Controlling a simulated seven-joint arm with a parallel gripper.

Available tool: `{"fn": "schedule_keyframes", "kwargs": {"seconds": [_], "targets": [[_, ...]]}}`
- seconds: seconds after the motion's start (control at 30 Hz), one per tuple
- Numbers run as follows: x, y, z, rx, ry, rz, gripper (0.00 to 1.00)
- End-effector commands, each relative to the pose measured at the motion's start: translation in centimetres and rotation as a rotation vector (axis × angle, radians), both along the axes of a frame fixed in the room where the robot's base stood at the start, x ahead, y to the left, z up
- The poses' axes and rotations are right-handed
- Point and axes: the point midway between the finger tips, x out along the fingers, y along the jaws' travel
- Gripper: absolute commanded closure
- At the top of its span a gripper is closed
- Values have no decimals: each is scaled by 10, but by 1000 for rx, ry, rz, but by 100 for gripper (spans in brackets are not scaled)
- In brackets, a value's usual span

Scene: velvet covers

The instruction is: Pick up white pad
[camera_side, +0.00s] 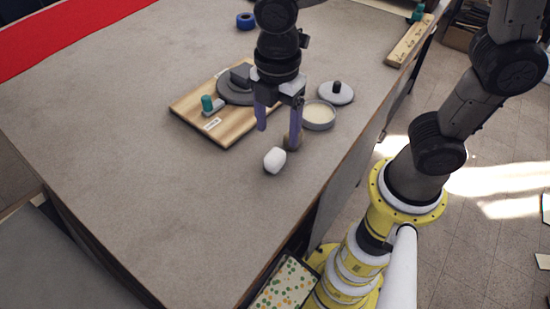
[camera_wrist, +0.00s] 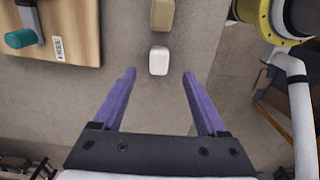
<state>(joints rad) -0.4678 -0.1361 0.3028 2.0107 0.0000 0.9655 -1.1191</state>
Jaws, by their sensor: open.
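The white pad (camera_side: 274,160) is a small rounded block lying on the grey table near its right edge. In the wrist view the white pad (camera_wrist: 158,60) lies just beyond the fingertips, roughly centred between their lines. My gripper (camera_side: 278,137) has two purple fingers pointing down over the table, spread apart and empty. In the wrist view my gripper (camera_wrist: 159,72) shows both fingers apart with only table between them. The pad is not between the fingers in the side view; it sits in front of them, apart from them.
A brown block (camera_wrist: 162,14) lies close to the pad, partly behind a finger in the side view. A wooden board (camera_side: 230,138) with a grey disc and teal-knobbed part lies to the left. A round tin (camera_side: 319,124) and a knobbed lid (camera_side: 337,93) lie right. The table's near left is clear.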

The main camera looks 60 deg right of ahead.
Motion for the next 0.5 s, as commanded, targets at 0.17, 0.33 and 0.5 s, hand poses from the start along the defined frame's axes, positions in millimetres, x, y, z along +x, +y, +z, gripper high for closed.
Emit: {"fn": "schedule_keyframes", "kwargs": {"seconds": [0.17,0.33,0.5], "targets": [[0,0,-23,-1,2,-1,25],[0,0,-32,-1,1,-2,25],[0,-1,-56,-2,4,-2,25]]}}
